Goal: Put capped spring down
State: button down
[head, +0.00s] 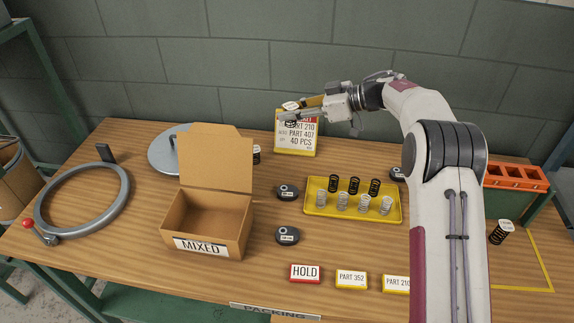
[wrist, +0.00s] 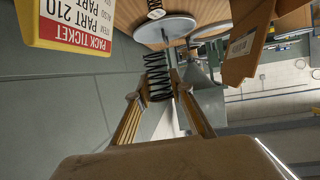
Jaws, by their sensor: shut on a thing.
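My gripper (head: 292,113) is shut on a black capped spring (head: 291,123). It holds the spring in the air in front of the upright pack ticket board (head: 296,143) at the back of the table. The spring's pale cap shows just above the fingers in the head view. In the wrist view the black coils (wrist: 158,78) sit between my two fingertips (wrist: 157,92), and the cap cannot be made out there. Another black spring with a pale top (head: 256,155) stands behind the open carton's flap.
An open empty carton marked MIXED (head: 207,222) stands left of centre. A yellow tray (head: 312,207) holds several clear and black springs. HOLD (head: 305,273) and PART 352 (head: 351,280) signs stand at the front. A yellow taped area (head: 548,270) lies at the right.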

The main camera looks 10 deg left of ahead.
aim_at(287, 126)
jog(key=shift+a+f, duration=0.1)
jog(key=shift+a, duration=0.3)
jog(key=shift+a+f, duration=0.15)
jog(key=shift+f, duration=2.35)
jog(key=shift+f, duration=3.1)
jog(key=shift+f, duration=0.1)
jog(key=shift+f, duration=1.8)
jog(key=shift+f, duration=0.15)
